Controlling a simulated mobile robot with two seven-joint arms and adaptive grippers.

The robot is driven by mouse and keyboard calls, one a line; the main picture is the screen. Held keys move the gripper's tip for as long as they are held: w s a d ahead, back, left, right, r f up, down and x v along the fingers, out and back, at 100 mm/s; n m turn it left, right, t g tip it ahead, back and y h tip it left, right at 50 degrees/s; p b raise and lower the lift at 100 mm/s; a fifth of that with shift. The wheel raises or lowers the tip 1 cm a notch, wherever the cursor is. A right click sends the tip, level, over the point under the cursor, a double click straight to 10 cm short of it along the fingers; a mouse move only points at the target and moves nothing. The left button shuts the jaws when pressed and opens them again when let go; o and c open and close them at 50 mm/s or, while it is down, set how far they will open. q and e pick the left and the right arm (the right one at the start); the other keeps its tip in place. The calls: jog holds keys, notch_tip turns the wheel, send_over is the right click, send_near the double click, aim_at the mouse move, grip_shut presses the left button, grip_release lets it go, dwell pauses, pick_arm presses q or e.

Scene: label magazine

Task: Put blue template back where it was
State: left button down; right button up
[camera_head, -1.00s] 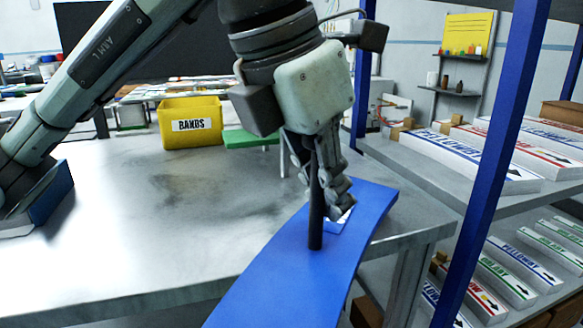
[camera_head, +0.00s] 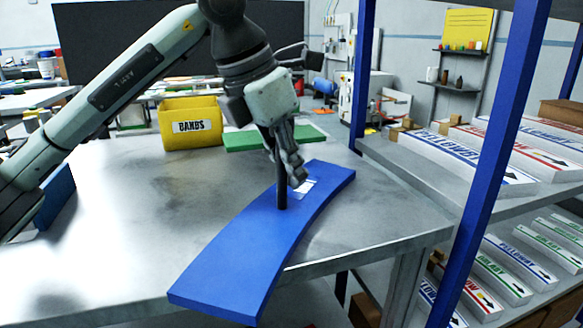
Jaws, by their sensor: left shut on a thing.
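The blue template (camera_head: 238,250) is a long, slightly curved flat board with a dark upright handle (camera_head: 282,190) and a small white label near its far end. My left gripper (camera_head: 284,172) is shut on the handle, with its fingers around the upper part. The template is over the grey metal table (camera_head: 120,215), its near end close to the front edge. Whether it touches the table top or hangs just above it I cannot tell. My right gripper is not in view.
A yellow BANDS bin (camera_head: 190,124) and a green board (camera_head: 270,138) stand at the table's back. A blue rack post (camera_head: 490,165) and shelves with stacks of labels (camera_head: 490,160) are at the right. The table's left middle is clear.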

pick_arm(q)
jog(key=c, duration=1.6)
grip_release()
jog(key=v, duration=1.2)
jog(key=shift+d, duration=0.1)
